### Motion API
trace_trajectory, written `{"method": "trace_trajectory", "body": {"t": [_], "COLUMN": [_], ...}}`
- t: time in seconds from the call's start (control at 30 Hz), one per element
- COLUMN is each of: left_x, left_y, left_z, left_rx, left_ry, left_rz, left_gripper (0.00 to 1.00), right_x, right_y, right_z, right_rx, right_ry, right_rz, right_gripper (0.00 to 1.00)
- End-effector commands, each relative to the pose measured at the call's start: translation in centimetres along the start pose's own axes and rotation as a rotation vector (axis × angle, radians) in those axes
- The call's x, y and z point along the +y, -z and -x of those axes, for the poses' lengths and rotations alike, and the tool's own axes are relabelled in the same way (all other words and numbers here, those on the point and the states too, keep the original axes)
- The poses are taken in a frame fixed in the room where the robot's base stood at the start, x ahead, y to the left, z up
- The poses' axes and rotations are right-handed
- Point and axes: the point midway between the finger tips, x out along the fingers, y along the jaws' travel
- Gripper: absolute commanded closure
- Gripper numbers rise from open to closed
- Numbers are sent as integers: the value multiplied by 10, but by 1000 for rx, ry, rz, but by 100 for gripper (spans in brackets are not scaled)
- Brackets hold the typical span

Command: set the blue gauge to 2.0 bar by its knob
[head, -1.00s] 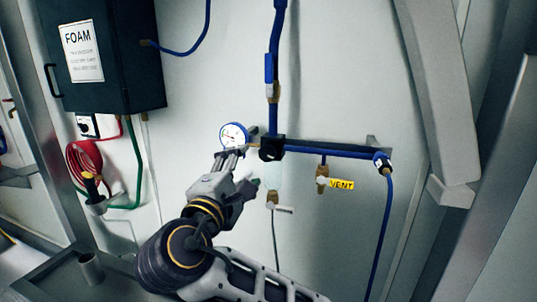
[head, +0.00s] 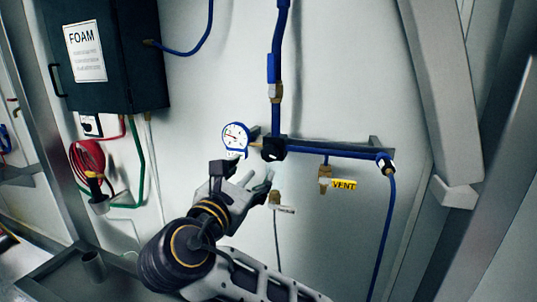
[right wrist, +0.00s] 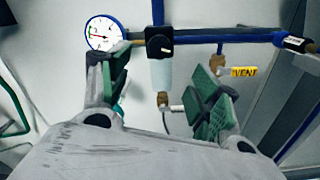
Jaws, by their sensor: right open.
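The blue gauge (head: 236,136) is a round white dial with a blue rim on the wall, left of the pipe. Its needle reading is too small to tell. The black knob (head: 273,149) sits on the blue pipe just right of the gauge. In the right wrist view the gauge (right wrist: 103,34) is at upper left and the knob (right wrist: 159,42) at top centre, above a clear bowl (right wrist: 160,75). My right gripper (head: 246,170) is open and empty, below the gauge and knob. Its padded fingers (right wrist: 162,95) stand apart, touching neither. My left gripper is out of view.
A yellow VENT tag (head: 344,184) hangs at a brass valve right of the knob. A small drain valve (head: 276,199) is below. A dark FOAM box (head: 100,55) and a red hose coil (head: 87,160) are at left. A grey beam (head: 440,90) stands right.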

Motion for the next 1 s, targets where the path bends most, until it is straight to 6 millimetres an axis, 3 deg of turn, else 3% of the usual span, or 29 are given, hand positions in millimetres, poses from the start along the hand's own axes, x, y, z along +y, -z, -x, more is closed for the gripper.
{"method": "trace_trajectory", "body": {"t": [0.57, 0.77, 1.0], "left_x": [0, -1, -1], "left_y": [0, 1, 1], "left_z": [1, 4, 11], "left_rx": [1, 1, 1], "left_ry": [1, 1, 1], "left_rz": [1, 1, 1], "left_gripper": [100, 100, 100], "right_x": [0, 0, 0], "right_y": [0, -1, -1], "right_z": [-2, -14, -42], "right_rx": [0, -1, -2], "right_ry": [0, 1, 2], "right_rz": [34, 34, 35], "right_gripper": [37, 37, 37]}}
